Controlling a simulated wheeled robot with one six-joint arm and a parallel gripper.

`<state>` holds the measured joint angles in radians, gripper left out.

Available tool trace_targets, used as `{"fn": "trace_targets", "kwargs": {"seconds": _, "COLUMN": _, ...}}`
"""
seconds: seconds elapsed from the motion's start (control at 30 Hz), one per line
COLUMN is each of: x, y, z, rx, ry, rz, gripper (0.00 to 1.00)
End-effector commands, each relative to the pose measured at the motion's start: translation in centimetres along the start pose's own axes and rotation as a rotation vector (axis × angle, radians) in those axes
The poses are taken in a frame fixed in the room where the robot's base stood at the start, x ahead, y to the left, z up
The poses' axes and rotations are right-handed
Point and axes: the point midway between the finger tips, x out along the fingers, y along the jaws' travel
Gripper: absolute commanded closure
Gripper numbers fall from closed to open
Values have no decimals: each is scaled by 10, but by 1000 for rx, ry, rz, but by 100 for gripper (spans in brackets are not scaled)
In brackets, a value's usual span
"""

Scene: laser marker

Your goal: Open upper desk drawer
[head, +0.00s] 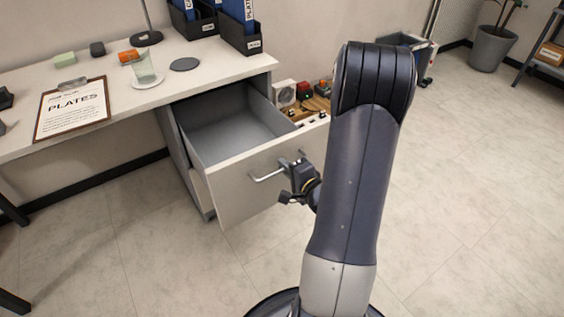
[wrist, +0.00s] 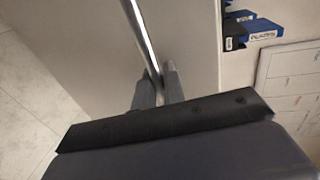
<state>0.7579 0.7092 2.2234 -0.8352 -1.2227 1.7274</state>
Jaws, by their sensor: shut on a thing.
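The upper desk drawer (head: 241,187) is pulled well out of the desk in the head view, and its grey inside looks empty. Its silver bar handle (head: 268,176) runs across the front panel. My gripper (head: 298,178) is at the right part of the handle, partly hidden by my arm. In the wrist view my gripper (wrist: 158,88) has its two fingers on either side of the metal handle (wrist: 140,35), shut on it. The drawer front (wrist: 95,45) fills much of that view.
A wooden tray with small items (head: 305,100) is behind the drawer. The floor (head: 120,240) at the front left is clear.

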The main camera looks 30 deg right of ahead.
Motion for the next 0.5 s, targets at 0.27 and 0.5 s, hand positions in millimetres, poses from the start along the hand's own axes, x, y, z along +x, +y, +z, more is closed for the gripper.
{"fn": "trace_targets", "kwargs": {"seconds": 0.27, "x": -1, "y": 1, "z": 0, "rx": 0, "ry": 0, "rz": 1, "gripper": 100}}
{"fn": "trace_targets", "kwargs": {"seconds": 0.5, "x": -1, "y": 0, "z": 0, "rx": 0, "ry": 0, "rz": 1, "gripper": 78}}
